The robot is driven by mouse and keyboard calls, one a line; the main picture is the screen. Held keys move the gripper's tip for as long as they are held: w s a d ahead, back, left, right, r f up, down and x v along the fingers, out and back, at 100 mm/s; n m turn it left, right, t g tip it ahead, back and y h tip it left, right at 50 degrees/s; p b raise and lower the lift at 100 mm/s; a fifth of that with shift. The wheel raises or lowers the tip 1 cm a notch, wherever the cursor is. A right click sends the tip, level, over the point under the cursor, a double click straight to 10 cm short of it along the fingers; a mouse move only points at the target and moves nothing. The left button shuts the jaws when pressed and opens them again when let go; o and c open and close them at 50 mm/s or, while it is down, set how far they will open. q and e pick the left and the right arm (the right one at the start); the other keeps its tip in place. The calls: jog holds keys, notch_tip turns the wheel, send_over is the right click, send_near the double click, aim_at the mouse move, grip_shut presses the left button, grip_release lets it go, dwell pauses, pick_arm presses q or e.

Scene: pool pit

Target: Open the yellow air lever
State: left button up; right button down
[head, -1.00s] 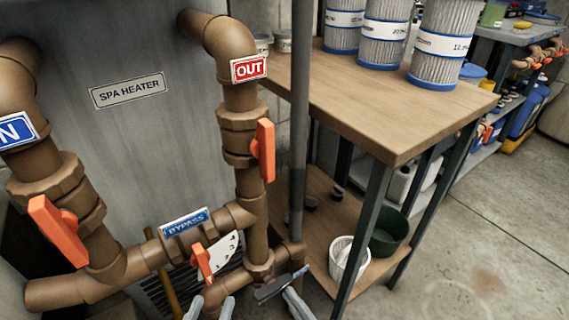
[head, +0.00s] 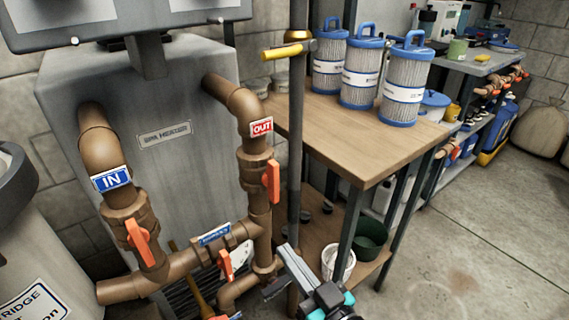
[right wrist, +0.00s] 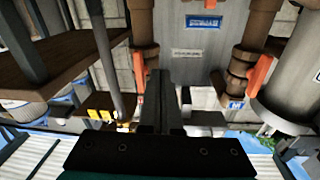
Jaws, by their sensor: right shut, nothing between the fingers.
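The yellow air lever (head: 287,50) sticks out to the left, roughly level, from a brass fitting (head: 297,36) on the upright grey pipe (head: 295,130). My right gripper (head: 286,252) is shut and empty. It is low in the head view, well below the lever, by the lower end of the pipe. In the right wrist view its closed fingers (right wrist: 164,100) point at the heater, and the grey pipe (right wrist: 108,60) passes to their left. Small yellow patches show there; I cannot tell whether they are the lever. My left gripper is not in view.
The spa heater (head: 175,180) has brown pipes with orange valve handles (head: 272,181) left of the grey pipe. A wooden bench (head: 350,150) with several filter cartridges (head: 405,85) stands at right, a white basket (head: 338,264) beneath. Open floor lies at the right.

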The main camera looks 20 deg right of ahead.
aim_at(287, 56)
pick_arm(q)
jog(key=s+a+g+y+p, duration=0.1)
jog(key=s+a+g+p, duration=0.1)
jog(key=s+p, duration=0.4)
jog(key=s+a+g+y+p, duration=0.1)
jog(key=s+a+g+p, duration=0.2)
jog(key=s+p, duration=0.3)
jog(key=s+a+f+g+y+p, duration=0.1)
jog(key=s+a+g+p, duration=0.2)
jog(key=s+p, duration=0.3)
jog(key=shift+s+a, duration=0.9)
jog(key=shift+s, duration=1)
pick_arm(e)
jog(key=w+d+r+t+y, duration=0.1)
jog(key=d+r, duration=0.1)
jog(key=r, duration=0.8)
jog(key=w+d+r+n+t+y, duration=0.1)
jog(key=w+d+r+t, duration=0.1)
jog(key=r, duration=0.8)
jog(key=w+d+r+n+t+y, duration=0.1)
jog(key=d+r+t, duration=0.1)
jog(key=r, duration=0.7)
jog(key=shift+w+d+r, duration=0.2)
jog(key=shift+d+r, duration=0.1)
jog(key=shift+r, duration=0.1)
jog(key=shift+r, duration=0.1)
